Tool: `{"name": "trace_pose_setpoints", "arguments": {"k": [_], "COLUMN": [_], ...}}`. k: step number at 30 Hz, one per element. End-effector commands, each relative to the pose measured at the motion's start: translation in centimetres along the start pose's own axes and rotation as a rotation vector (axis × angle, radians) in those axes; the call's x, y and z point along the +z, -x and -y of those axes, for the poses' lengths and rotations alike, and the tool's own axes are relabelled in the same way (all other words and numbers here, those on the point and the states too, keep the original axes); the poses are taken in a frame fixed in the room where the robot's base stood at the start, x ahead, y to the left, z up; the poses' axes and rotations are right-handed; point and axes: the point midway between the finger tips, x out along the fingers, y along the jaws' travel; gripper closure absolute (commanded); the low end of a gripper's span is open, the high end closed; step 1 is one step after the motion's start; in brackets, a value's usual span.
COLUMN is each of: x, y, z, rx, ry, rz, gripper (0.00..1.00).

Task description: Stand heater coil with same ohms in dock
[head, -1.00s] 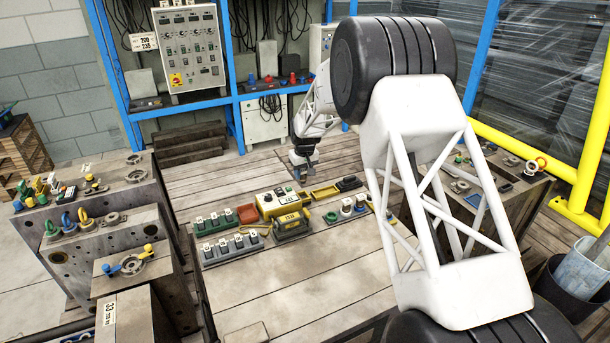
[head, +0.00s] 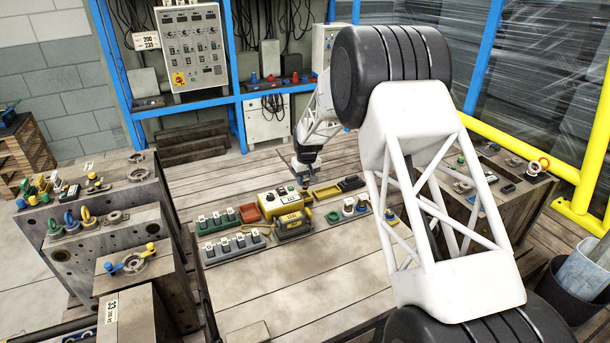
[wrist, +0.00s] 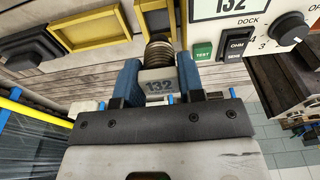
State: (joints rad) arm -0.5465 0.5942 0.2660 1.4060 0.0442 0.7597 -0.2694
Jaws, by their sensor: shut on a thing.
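My gripper (head: 304,178) is over the far side of the bench, behind the yellow meter (head: 271,204). In the wrist view its blue fingers (wrist: 159,70) are shut on a heater coil (wrist: 158,86), a grey block marked 132 with a ribbed brownish part. The meter (wrist: 239,30) shows at the upper right there. Its display reads 132, with the word DOCK, a green TEST button, an OHM button and a dark knob. Which part is the dock opening cannot be told. A smaller yellow unit (head: 292,225) sits in front of the meter.
More coils (head: 348,205) stand right of the meter.

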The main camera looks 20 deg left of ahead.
Motion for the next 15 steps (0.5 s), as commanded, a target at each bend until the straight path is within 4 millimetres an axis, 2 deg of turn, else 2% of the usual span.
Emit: {"name": "trace_pose_setpoints", "arguments": {"k": [9, 15], "x": [0.2, 0.3], "y": [-1.8, -2.3], "z": [0.0, 0.0], "rx": [0.000, 0.000], "ry": [0.000, 0.000], "rz": [0.000, -0.001], "gripper": [0.91, 0.91]}}
